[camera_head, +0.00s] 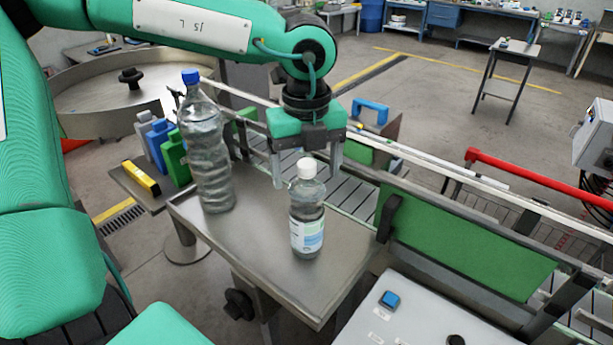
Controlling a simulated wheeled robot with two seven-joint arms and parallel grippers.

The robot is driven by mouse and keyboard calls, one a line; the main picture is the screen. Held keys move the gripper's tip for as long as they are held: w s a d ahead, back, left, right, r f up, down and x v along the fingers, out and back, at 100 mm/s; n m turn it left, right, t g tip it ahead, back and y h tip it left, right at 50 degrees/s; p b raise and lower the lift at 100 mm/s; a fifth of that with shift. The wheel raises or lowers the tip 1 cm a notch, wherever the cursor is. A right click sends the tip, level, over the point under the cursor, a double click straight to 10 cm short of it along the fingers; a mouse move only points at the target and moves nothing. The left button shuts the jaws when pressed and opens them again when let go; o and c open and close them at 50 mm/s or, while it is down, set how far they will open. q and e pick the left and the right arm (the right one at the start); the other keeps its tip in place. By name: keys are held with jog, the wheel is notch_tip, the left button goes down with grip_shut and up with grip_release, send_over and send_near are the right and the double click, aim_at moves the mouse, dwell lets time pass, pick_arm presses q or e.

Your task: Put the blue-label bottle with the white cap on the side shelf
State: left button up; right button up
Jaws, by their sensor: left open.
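The blue-label bottle with the white cap (307,212) is clear and stands upright on the metal side shelf (250,243), near its right side. A blue and white label wraps its lower part. My left gripper (308,170) is above and just behind the bottle, with its fingers pointing down on either side of the cap in the picture. It is open. I cannot tell whether it touches the bottle; the bottle's base rests on the shelf. My right gripper is not in view.
A larger clear bottle with a blue cap (206,150) stands on the shelf's left part. A green panel (465,245) and conveyor lie to the right. A grey control box (415,315) with a blue button is in front. The shelf's front part is bare.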

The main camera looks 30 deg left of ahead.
pick_arm(q)
notch_tip(320, 180, up, 9)
jog(key=shift+r+b, duration=0.1)
jog(key=shift+b, duration=0.9)
jog(key=shift+s+r, duration=0.1)
jog(key=shift+r, duration=0.3)
